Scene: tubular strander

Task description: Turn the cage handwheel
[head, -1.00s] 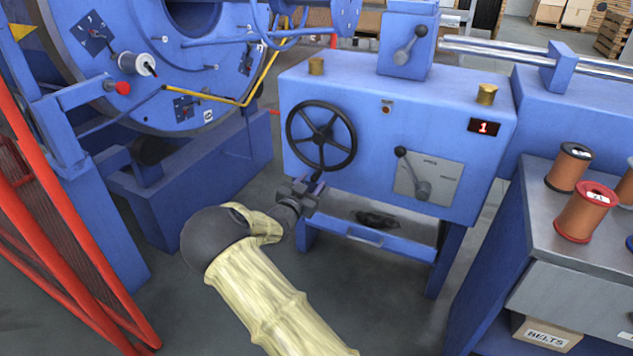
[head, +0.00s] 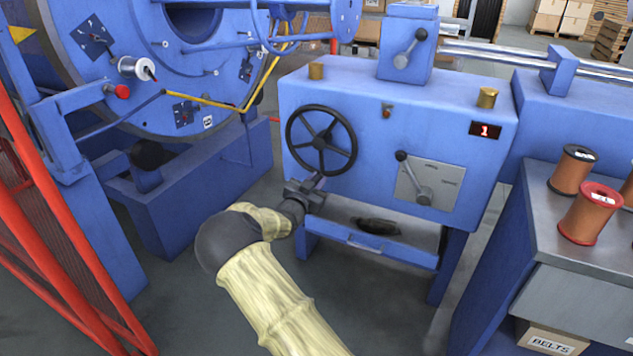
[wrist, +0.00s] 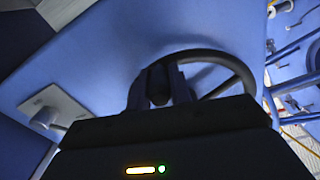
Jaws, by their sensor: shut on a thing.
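The cage handwheel (head: 322,142) is a black spoked wheel on the front left of the blue gearbox housing. My gripper (head: 315,182) is at the lower edge of the wheel, coming from below. In the wrist view, the two fingers of my gripper (wrist: 159,86) are closed on either side of a dark, rounded part at the wheel's edge. I cannot tell whether that part is the rim itself or a grip on it. The handwheel's rim (wrist: 236,66) curves away to the right from the fingers there.
The blue cage (head: 195,75) stands left, behind a red mesh guard (head: 50,230). A bench with copper spools (head: 590,213) is at right.

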